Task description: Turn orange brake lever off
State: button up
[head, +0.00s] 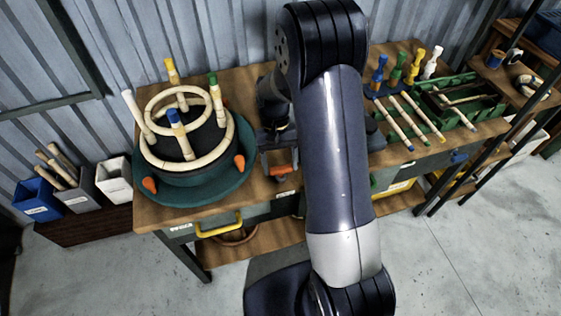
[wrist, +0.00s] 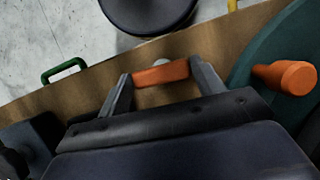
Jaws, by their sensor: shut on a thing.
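The orange brake lever shows in the wrist view as a short orange bar (wrist: 160,73) between the two fingertips of my gripper (wrist: 163,82). My gripper is shut on it, with a finger at each end of the bar. In the head view, the orange lever (head: 282,170) is at the front of the table, just right of the round turntable, with my gripper (head: 279,166) around it. My arm hides part of the area beside it. The lever's base and exact angle are hard to make out.
The dark green turntable (head: 181,193) carries a ringed rattan frame and orange pegs (head: 149,185); one peg (wrist: 284,76) is close to my gripper. A green rack (head: 440,113) with rods stands at the right. A yellow drawer handle (head: 218,228) is below the table edge.

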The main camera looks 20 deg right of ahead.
jog(key=shift+n, duration=0.5)
jog(key=o, duration=1)
jog(key=v, duration=1)
jog(key=shift+w+a+r, duration=0.1)
jog(key=shift+a+r, duration=0.1)
jog(key=shift+r, duration=0.2)
jog(key=shift+f, duration=0.1)
jog(key=x, duration=1)
jog(key=shift+d+f, duration=0.2)
jog(key=shift+f, duration=0.15)
